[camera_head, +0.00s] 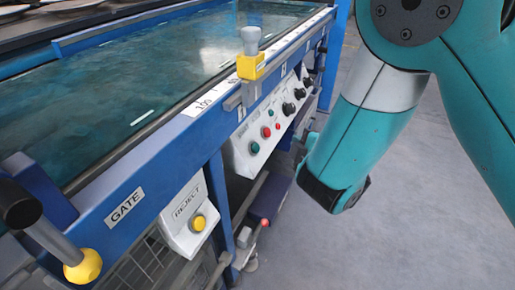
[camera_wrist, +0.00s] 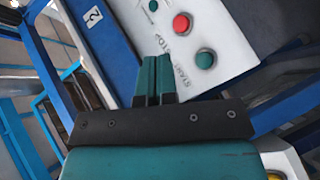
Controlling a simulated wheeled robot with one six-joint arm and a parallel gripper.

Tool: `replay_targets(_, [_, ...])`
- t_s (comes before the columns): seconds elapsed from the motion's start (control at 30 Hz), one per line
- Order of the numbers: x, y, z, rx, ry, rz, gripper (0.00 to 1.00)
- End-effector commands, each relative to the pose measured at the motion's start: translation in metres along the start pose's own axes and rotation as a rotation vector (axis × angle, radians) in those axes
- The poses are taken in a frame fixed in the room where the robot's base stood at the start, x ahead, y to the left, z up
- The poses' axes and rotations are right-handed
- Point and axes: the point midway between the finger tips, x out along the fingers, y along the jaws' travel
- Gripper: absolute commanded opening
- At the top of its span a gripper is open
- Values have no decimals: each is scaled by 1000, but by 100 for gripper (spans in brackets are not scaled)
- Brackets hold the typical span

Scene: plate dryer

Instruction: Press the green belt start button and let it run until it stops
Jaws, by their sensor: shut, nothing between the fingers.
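The green start button (camera_head: 255,147) is a round button on the white control panel (camera_head: 241,155) at the front of the machine. It also shows in the wrist view (camera_wrist: 205,59), next to printed START lettering. A red button (camera_wrist: 181,24) sits beside it, and also shows in the head view (camera_head: 266,131). My gripper (camera_wrist: 155,60) is shut and empty, its fingertips pointing at the panel. In the wrist view they are to the left of the green button and apart from it in the picture. I cannot tell their distance from the panel. The arm largely hides the gripper in the head view.
Several black knobs (camera_head: 289,108) line the panel farther along. A REJECT box with a yellow button (camera_head: 198,223) is nearer, below the GATE label (camera_head: 125,206). A yellow-based lever (camera_head: 251,66) stands on the blue rail. The floor (camera_head: 400,240) at right is clear.

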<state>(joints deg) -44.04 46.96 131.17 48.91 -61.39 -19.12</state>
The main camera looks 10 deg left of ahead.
Motion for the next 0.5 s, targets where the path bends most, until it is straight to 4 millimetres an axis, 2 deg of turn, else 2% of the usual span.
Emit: replay_targets(0.5, [46, -34, -33, 1, 0, 0, 0])
